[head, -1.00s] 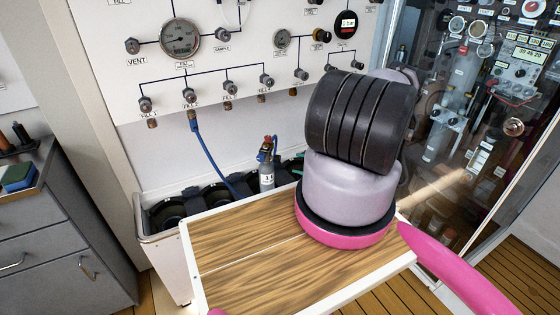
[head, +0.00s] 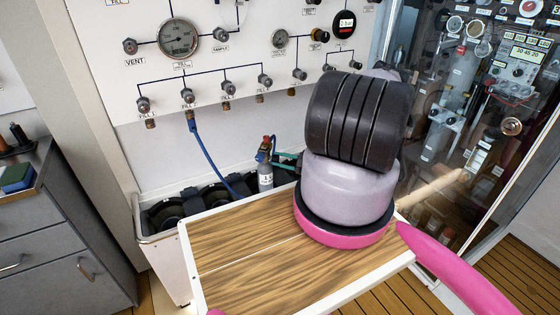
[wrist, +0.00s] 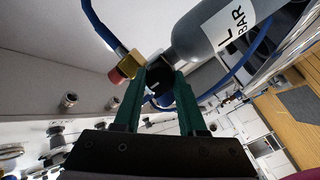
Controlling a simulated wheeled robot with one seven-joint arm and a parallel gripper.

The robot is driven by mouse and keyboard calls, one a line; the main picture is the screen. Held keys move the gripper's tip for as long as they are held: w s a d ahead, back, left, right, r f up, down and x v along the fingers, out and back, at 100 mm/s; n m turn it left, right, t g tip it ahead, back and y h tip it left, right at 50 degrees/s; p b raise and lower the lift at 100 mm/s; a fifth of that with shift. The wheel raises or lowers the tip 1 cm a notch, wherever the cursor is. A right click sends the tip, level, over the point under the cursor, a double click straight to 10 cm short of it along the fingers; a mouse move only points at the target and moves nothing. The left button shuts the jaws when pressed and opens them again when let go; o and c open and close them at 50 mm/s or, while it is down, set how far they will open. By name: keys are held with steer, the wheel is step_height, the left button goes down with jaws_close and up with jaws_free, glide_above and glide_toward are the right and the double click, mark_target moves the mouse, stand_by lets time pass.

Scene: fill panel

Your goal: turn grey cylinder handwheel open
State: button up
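The grey cylinder (head: 265,179) stands upright in the rack, with a red-topped valve above it and a blue hose at its valve. In the wrist view the cylinder (wrist: 222,28) lies across the top, with a brass and red valve fitting (wrist: 126,67) at its left end. The dark round handwheel (wrist: 158,74) shows at the tips of my green fingers. My gripper (wrist: 162,82) is open, its fingertips at either side of the handwheel; contact cannot be made out. In the head view my gripper (head: 286,160) is right beside the valve, mostly hidden by my arm.
The white fill panel (head: 225,60) with gauges and knobs rises behind the cylinder. The blue hose (head: 208,155) hangs from it. The rack (head: 152,238) has black round slots. A grey cabinet (head: 55,245) stands left, and a glass door (head: 450,130) right.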

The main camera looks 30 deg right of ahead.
jaws_close()
